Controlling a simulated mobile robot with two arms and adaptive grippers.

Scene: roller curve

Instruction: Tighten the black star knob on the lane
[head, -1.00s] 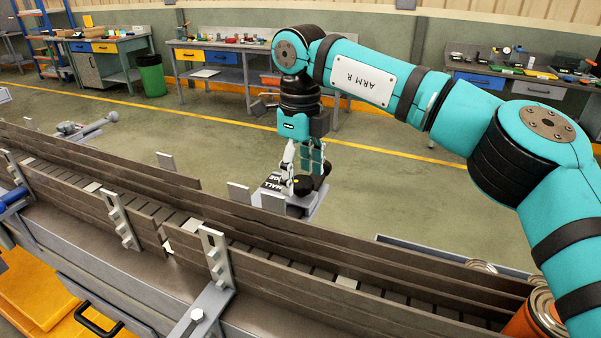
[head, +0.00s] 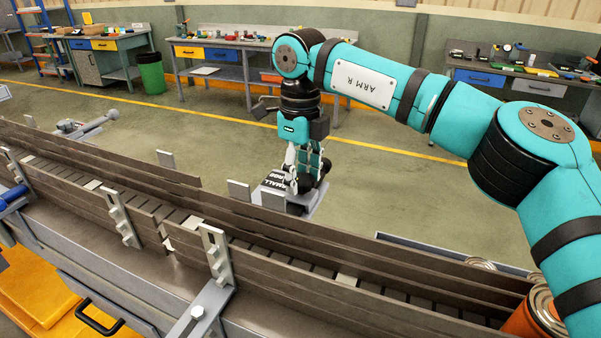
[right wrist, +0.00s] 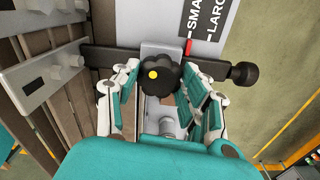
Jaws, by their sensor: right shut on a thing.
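The black star knob (right wrist: 160,73), with a yellow dot on its left side, shows in the right wrist view above a grey bracket. My right gripper (right wrist: 161,84) has a finger on each side of it and is shut on the knob. In the head view my right gripper (head: 303,168) points down beyond the lane's far rail, and its fingers mostly hide the knob. A black bar with a round end knob (right wrist: 244,74) runs beneath. A red mark (right wrist: 188,47) lies near the SMALL line of the label (right wrist: 205,20). My left gripper is not in view.
The roller lane (head: 180,215) with its brown rails (head: 330,262) runs across the front. Upright grey tabs (head: 239,191) stand along the far rail. A can (head: 543,312) is at the lower right. Benches stand far back, with open floor between.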

